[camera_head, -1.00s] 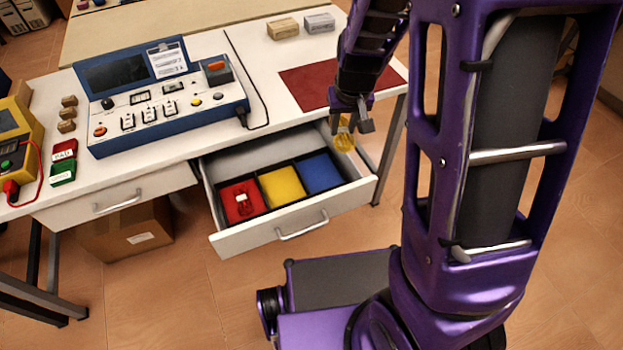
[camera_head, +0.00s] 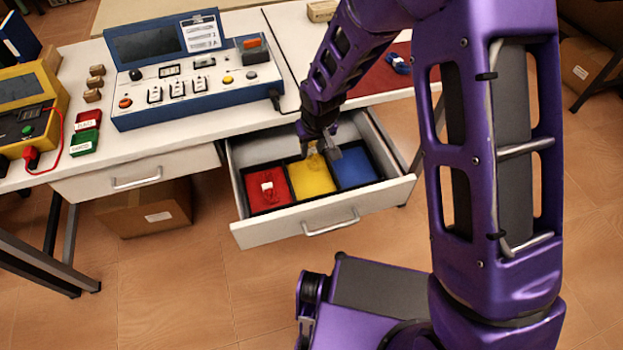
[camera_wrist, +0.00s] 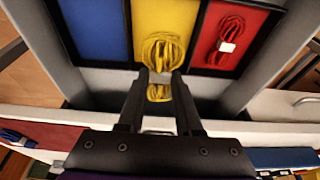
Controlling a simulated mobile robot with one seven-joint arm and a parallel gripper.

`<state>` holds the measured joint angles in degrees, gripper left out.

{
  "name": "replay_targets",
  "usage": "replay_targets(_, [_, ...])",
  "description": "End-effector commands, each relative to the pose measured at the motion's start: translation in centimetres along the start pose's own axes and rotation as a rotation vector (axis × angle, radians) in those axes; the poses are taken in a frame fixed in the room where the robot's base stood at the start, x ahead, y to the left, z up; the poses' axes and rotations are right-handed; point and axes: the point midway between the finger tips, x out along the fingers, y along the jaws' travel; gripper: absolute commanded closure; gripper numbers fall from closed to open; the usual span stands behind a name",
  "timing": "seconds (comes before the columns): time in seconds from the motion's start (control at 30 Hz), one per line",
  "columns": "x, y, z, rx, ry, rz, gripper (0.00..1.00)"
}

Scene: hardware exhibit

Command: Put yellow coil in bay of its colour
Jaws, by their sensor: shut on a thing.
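My gripper (camera_head: 321,150) is shut on the yellow coil (camera_head: 316,161) and holds it over the back part of the yellow bay (camera_head: 312,183) in the open drawer. In the wrist view the yellow coil (camera_wrist: 161,50) shows between and beyond the fingertips (camera_wrist: 160,76), in front of the yellow bay (camera_wrist: 181,14). Whether the coil touches the bay floor I cannot tell. The fingers and arm hide part of the coil and the back of the drawer in the head view.
The red bay (camera_head: 282,199), left of the yellow one, holds a red coil (camera_head: 267,187). The blue bay (camera_head: 355,168) is empty. A blue coil (camera_head: 398,63) lies on the red mat (camera_head: 378,80) on the tabletop. A blue console (camera_head: 195,98) stands left of the drawer.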

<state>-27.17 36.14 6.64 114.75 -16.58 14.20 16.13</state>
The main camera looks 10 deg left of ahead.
Motion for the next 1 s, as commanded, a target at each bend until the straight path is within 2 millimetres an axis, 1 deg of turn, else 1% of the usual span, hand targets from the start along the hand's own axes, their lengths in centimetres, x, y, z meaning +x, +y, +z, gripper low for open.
replay_targets(0.03, [1.1,-0.2,0.4,-0.003,-0.004,-0.001,1.00])
replay_targets(0.2, [4.2,-0.2,1.2,-0.004,-0.004,0.000,1.00])
replay_targets(0.3, [5.3,-0.2,1.5,-0.003,-0.002,0.000,1.00])
replay_targets(0.47, [6.4,-0.2,1.8,-0.003,-0.003,0.000,1.00])
replay_targets(0.67, [9.1,-0.1,2.6,-0.003,-0.004,0.000,1.00])
replay_targets(1.0, [9.5,-0.1,2.6,-0.002,-0.001,0.000,1.00])
